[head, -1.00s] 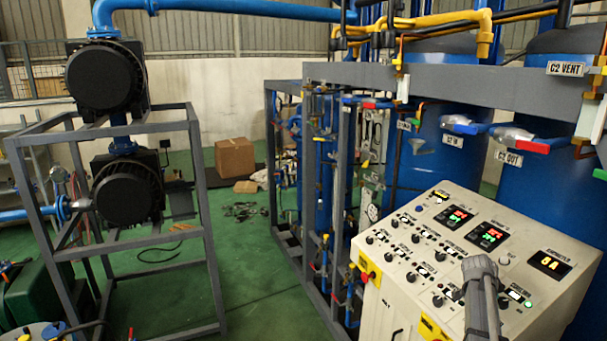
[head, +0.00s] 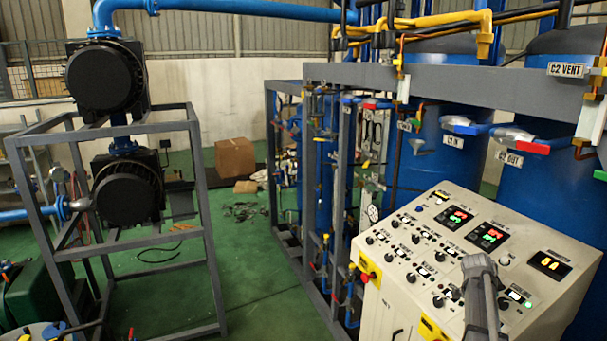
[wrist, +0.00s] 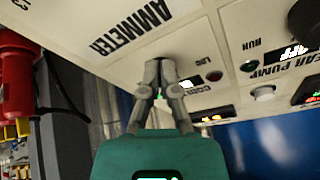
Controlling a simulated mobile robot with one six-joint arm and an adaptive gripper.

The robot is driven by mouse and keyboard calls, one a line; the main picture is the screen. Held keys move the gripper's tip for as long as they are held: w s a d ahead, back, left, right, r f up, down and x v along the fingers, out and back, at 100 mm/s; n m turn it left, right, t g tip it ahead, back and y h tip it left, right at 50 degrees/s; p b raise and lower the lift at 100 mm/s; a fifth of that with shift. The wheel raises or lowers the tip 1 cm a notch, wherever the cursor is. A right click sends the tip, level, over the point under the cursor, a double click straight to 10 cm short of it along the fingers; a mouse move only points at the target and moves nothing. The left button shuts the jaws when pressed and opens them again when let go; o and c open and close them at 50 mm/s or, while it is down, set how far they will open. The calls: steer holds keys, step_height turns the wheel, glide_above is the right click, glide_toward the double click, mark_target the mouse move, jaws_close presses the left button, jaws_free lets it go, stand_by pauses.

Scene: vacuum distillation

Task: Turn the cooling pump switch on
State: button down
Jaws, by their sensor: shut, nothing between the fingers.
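The sloped cream control panel (head: 400,284) carries several dark knobs, small lit labels and red displays. My gripper (wrist: 160,66) is shut and empty in the wrist view, its grey fingertips together at the panel face. A small lit label plate (wrist: 190,83) and lettering that seems to begin "COOL" lie just right of the fingertips. The cooling pump switch itself cannot be made out; the fingers cover the panel there, and I cannot tell whether they touch a knob. In the head view my grey arm hides part of the lower right panel, and the fingers do not show.
A yellow and red emergency switch (head: 369,271) sits on the panel's left side. A black knob (wrist: 305,20) lies right of my gripper in the wrist view. Valves and pipes run above the panel. Green floor (head: 240,275) is clear left of it.

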steer(key=shift+w+a, duration=0.1)
steer(key=shift+w, duration=0.05)
steer(key=shift+w+a+f, duration=0.1)
steer(key=shift+a, duration=0.15)
stand_by(0.6)
step_height(320, 180, up, 6)
steer(key=a+p, duration=0.2)
steer(key=p, duration=0.3)
steer(key=shift+s+f, duration=0.15)
steer(key=shift+s, duration=0.3)
steer(key=s+a+f+n+y+b, duration=0.2)
steer(key=s+a+f+n+b, duration=0.3)
steer(key=a+f, duration=0.4)
steer(key=s+a+f+n+y+b, duration=0.2)
steer(key=s+a+f+n+b, duration=0.4)
steer(key=a, duration=1.1)
steer(key=s+a+f+n+g+y+b, duration=0.1)
steer(key=s+a+f+n+b, duration=0.5)
steer(key=a+f+b, duration=0.6)
steer(key=a+n+y, duration=0.1)
steer(key=n, duration=0.1)
steer(key=shift+s+n+y, duration=0.2)
steer(key=shift+n+y, duration=0.2)
